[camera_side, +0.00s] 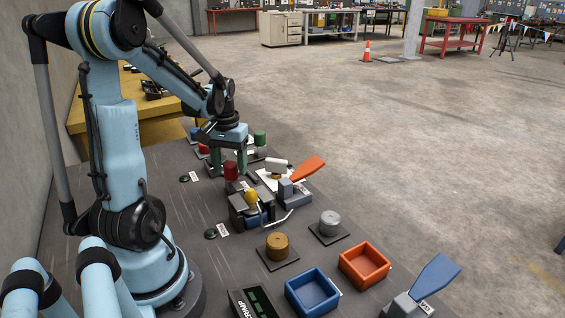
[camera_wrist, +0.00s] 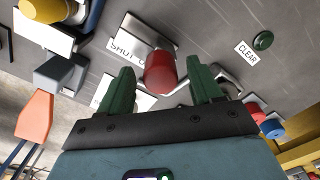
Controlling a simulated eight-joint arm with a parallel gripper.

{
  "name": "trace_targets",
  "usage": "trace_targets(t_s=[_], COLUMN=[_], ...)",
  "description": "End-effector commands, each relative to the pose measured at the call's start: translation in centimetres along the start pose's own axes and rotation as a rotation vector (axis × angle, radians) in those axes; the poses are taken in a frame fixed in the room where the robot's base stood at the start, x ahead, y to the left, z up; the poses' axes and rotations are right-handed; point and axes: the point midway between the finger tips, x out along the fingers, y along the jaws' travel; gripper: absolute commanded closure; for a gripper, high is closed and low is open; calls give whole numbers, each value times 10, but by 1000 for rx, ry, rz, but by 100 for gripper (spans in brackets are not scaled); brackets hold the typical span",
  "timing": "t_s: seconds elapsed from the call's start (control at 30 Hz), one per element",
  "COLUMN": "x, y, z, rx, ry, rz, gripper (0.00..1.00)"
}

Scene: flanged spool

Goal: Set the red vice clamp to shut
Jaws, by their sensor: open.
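A red upright cylinder (camera_side: 231,171), the red part nearest my gripper, rises behind the dark vice-like block (camera_side: 250,210); I take it as the red vice clamp. In the wrist view the red cylinder (camera_wrist: 160,73) appears between my fingertips, beside a white label reading "SHUT" with the rest hidden. My gripper (camera_side: 227,168) points down with its green fingers apart; they also show in the wrist view (camera_wrist: 158,82). Gaps show between the cylinder and both fingers. I cannot tell how deep it sits between them. The clamp's jaws and setting are not clear.
A yellow knob (camera_side: 251,197) and a bent metal rod (camera_side: 278,221) are close in front. An orange lever (camera_side: 309,168) stands to the right. Farther forward are brass (camera_side: 277,244) and silver (camera_side: 330,222) cylinders, blue (camera_side: 312,293) and orange (camera_side: 364,265) trays, and a blue lever (camera_side: 436,275).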

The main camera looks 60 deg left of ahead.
Motion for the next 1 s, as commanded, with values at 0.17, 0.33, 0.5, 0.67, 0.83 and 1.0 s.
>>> trace_targets(t_s=[0.17,0.33,0.5,0.67,0.83,1.0], x=[9,11,11,11,11,11], y=[0,0,0,0,0,0], z=[0,0,0,0,0,0], rx=[0,0,0,0,0,0], ry=[0,0,0,0,0,-1], rz=[0,0,0,0,0,0], gripper=[36,36,39,63,89,100])
